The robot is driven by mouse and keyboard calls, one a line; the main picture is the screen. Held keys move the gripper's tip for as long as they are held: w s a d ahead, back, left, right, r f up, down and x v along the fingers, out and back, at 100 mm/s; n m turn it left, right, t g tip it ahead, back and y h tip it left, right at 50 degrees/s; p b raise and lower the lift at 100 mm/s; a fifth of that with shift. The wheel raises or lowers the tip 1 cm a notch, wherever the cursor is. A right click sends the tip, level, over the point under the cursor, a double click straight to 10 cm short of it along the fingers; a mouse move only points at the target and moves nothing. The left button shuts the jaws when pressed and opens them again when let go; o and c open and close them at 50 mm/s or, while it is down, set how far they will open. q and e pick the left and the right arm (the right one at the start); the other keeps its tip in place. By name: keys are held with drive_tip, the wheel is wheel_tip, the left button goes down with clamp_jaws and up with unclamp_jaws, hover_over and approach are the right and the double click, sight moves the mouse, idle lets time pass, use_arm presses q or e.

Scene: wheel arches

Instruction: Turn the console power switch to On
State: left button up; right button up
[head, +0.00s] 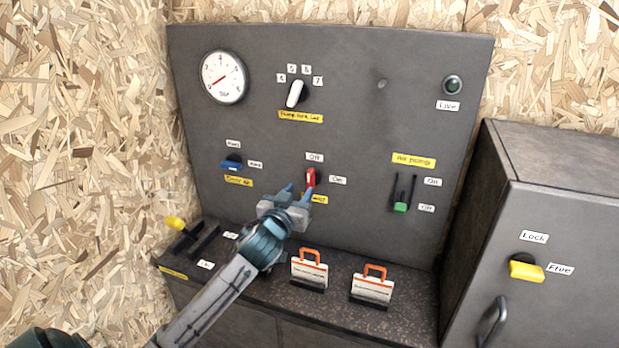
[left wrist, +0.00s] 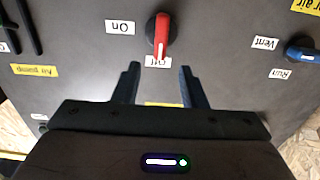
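The console power switch is a red rotary handle (head: 310,178) on the grey upright panel. It points up at the Off label (head: 315,157); the On label (head: 338,180) is to its right. The left wrist view shows the red handle (left wrist: 161,36) upside down, with the On label (left wrist: 120,28) to its left. My left gripper (head: 296,190) is open and empty in front of the panel, close to the switch. In the wrist view its fingertips (left wrist: 159,68) are spread just short of the handle, with no visible contact. My right gripper is out of view.
A blue switch (head: 231,163) is to the left, a white selector (head: 295,93) above, and a green-tipped slider (head: 401,207) to the right. A grey cabinet (head: 560,200) stands right.

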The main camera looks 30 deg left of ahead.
sight(309, 178)
use_arm(q)
drive_tip(key=p+x, duration=0.1)
drive_tip(key=x, duration=0.6)
drive_tip(key=shift+w+a+f+p, duration=0.1)
drive_tip(key=shift+w+p, duration=0.2)
clamp_jaws()
